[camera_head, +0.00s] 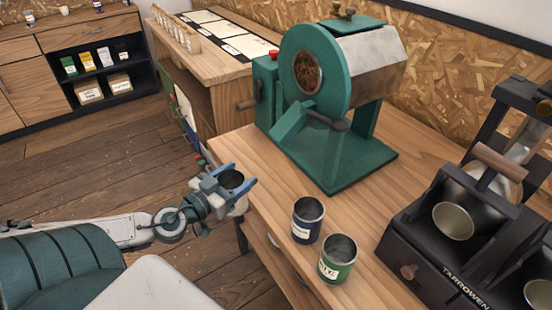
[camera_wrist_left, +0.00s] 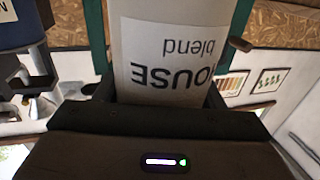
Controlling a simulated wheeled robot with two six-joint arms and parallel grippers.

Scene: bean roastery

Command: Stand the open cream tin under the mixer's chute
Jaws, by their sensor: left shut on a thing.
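My left gripper (camera_head: 236,183) is shut on an open tin (camera_head: 231,179) and holds it upright just off the table's left edge. The tin's dark inside shows from above. The green drum machine (camera_head: 330,105), which looks like the mixer, stands on the table behind and right of the gripper. My right gripper is not in view.
An open navy tin (camera_head: 308,219) and an open green tin (camera_head: 338,258) stand near the table's front edge. A black machine marked TARROWEN (camera_head: 430,255) with metal cups fills the right. Bare tabletop (camera_head: 262,165) lies left of the green base. A wooden cabinet (camera_head: 205,58) stands behind.

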